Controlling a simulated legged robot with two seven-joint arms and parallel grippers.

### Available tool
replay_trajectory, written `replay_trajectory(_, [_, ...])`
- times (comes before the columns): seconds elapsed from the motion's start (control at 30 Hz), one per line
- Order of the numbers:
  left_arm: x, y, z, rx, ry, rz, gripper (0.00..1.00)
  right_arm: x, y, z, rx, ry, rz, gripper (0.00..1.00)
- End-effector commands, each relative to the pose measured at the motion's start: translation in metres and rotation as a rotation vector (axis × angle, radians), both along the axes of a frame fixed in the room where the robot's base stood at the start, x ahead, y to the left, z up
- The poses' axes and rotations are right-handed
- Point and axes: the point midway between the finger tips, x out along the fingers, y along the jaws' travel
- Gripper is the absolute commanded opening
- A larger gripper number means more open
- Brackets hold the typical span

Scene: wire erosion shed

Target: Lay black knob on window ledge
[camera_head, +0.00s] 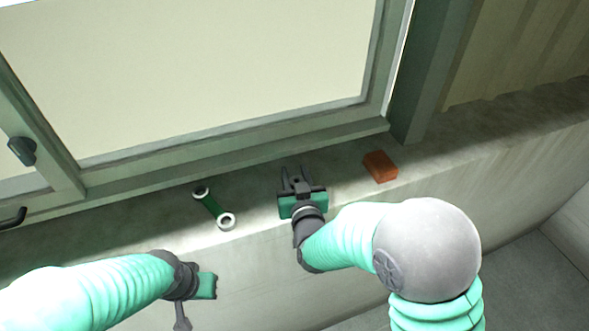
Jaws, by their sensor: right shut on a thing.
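My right gripper (296,178) is over the window ledge (345,165), with its fingers pointing toward the window frame. It is shut on a small dark thing, apparently the black knob; the knob blends with the dark fingers and its outline is hard to make out. I cannot tell whether the knob touches the ledge. My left gripper (205,287) is low at the left, in front of the wall below the ledge. Its fingers do not show clearly.
The window frame (250,142) borders the ledge behind. The ledge right of the brick is clear.

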Motion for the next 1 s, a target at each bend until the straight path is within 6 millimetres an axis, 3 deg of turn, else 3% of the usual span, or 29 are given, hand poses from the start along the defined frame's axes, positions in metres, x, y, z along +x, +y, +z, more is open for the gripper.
replay_trajectory(0.37, [-0.0003,0.0,-0.0042,0.0,0.001,0.0,0.0,0.0009,0.0006,-0.0086,0.001,0.0,0.001,0.0])
replay_trajectory(0.4, [-0.0004,0.0,-0.0033,0.0,0.001,0.0,0.0,0.0011,0.0007,-0.0076,0.001,0.0,0.001,0.37])
replay_trajectory(0.57, [-0.0002,0.0,-0.0025,0.0,0.0,0.0,0.0,0.0008,0.0008,-0.007,0.0,0.001,0.001,0.56])
replay_trajectory(1.0, [-0.0002,0.0,-0.0025,0.0,0.0,0.0,0.0,0.0004,0.0006,-0.0068,0.0,0.001,0.0,0.56])
